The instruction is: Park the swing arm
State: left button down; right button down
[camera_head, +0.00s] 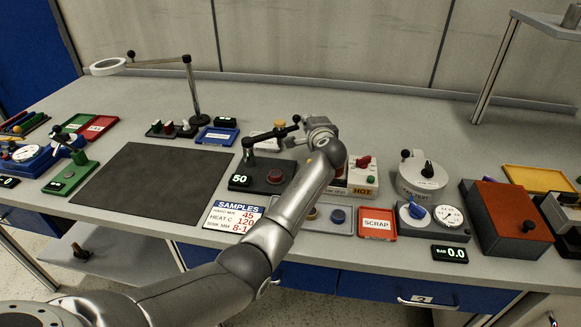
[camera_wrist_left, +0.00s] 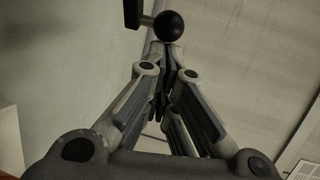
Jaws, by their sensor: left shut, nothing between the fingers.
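A black swing arm (camera_head: 263,134) reaches right from a short post on a dark base unit (camera_head: 240,181) whose display reads 50. A black ball knob (camera_head: 296,118) stands at its right end. My left gripper (camera_head: 300,139) is beside this end, on its right. In the left wrist view the gripper (camera_wrist_left: 168,62) is shut and empty. The black ball (camera_wrist_left: 172,25) shows just past its fingertips, with a dark bar to its left; I cannot tell whether they touch. My forearm hides part of the bench behind it. My right gripper is not in view.
A ring magnifier (camera_head: 108,66) on a jointed post stands at the back left. A dark mat (camera_head: 150,190) lies clear left of the unit. A HOT-labelled box (camera_head: 362,180), a red SCRAP tray (camera_head: 377,223) and a round white device (camera_head: 422,178) stand to the right.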

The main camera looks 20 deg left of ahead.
pick_arm(q)
jog(key=shift+w+a+b, duration=0.35)
jog(key=shift+w+a, duration=0.3)
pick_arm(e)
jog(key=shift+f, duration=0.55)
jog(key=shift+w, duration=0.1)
pick_arm(q)
jog(key=shift+a, duration=0.1)
